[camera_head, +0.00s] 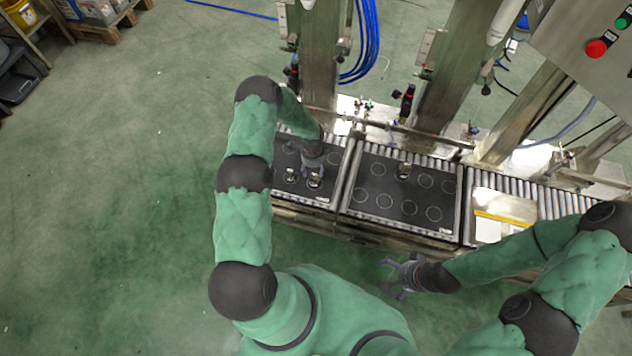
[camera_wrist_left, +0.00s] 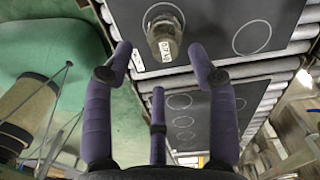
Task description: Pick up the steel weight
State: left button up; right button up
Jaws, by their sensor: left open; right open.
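A steel weight (camera_head: 315,180) stands on the left black mat (camera_head: 325,160), beside my left gripper (camera_head: 313,170). In the left wrist view, a steel weight (camera_wrist_left: 165,38) with a white label stands on a dark mat just beyond the open fingers of my left gripper (camera_wrist_left: 158,62), which hold nothing. My right gripper (camera_head: 397,276) is open and empty in front of the conveyor, over the floor.
Both mats, marked with white circles, lie on a roller conveyor (camera_head: 505,185). A metal tray with a yellow strip (camera_head: 503,217) lies to the right. Steel posts (camera_head: 320,50) and a control panel with a red button (camera_head: 596,48) stand behind.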

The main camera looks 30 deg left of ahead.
aim_at(315, 174)
pick_arm(q)
jog(key=f+b, duration=0.1)
jog(key=f, duration=0.1)
jog(key=f+b, duration=0.1)
jog(key=f, duration=0.2)
jog(key=shift+w+d+f+b, duration=0.15)
jog(key=shift+w+f+b, duration=0.15)
jog(key=shift+b, duration=0.1)
jog(key=shift+c, duration=0.3)
jog(key=shift+r, duration=0.1)
grip_shut()
